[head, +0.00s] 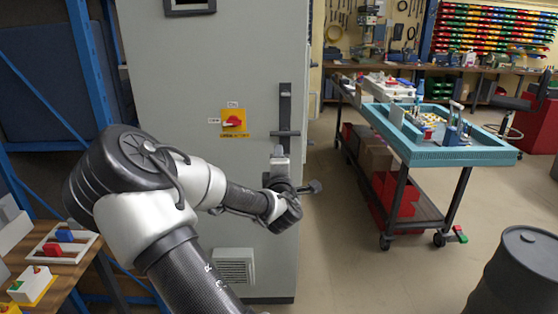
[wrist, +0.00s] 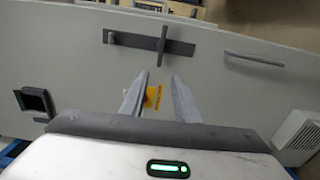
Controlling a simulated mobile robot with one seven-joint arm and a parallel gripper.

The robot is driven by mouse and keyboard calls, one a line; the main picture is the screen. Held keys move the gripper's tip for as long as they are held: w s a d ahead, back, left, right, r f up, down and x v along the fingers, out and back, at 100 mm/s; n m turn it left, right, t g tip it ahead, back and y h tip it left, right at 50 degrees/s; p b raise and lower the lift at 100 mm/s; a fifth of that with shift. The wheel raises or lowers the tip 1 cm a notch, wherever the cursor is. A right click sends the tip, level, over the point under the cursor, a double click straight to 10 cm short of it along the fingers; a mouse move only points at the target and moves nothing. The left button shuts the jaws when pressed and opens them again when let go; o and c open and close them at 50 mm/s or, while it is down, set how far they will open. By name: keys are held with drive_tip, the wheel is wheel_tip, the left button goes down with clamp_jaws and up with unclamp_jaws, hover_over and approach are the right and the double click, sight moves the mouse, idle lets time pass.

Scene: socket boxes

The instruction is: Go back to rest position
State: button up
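My gripper (wrist: 160,85) shows in the wrist view with its two fingers apart and nothing between them. In the head view my gripper (head: 279,152) is in front of the grey cabinet (head: 200,90), its fingers pointing up, a little below the cabinet's black handle (head: 285,110). The cabinet door looks closed. A red rotary switch on a yellow plate (head: 234,122) is on the door, left of my gripper. In the wrist view the yellow plate (wrist: 154,98) is partly hidden behind the fingers, and the handle (wrist: 150,42) lies beyond the fingertips.
A wheeled cart (head: 440,155) with a teal top stands to the right. A dark barrel (head: 520,275) is at the lower right. A wooden table (head: 40,285) with coloured socket boxes is at the lower left. Floor between cabinet and cart is clear.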

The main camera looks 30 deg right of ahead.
idle(0.4)
drive_tip(key=s+a+f+m+g+y, duration=0.55)
drive_tip(key=s+a+m, duration=0.25)
drive_tip(key=a+m, duration=0.3)
drive_tip(key=s+a+r+g+y, duration=0.1)
drive_tip(key=s+a+r+y, duration=0.1)
drive_tip(key=s+a+r, duration=0.3)
drive_tip(key=s+a+g+y, duration=0.1)
drive_tip(key=s+a+y, duration=0.15)
drive_tip(key=a, duration=0.45)
drive_tip(key=s+a+r+g, duration=0.15)
drive_tip(key=s+a, duration=0.25)
drive_tip(key=s, duration=0.4)
drive_tip(key=s+a+r, duration=0.3)
drive_tip(key=s+a, duration=0.1)
drive_tip(key=s, duration=0.4)
wheel_tip(320, 180, up, 14)
drive_tip(key=p, duration=1.3)
drive_tip(key=shift+f+m+g+p, duration=0.2)
drive_tip(key=shift+m+g+p, duration=0.1)
drive_tip(key=shift+m+p, duration=0.1)
drive_tip(key=shift+w+d, duration=0.1)
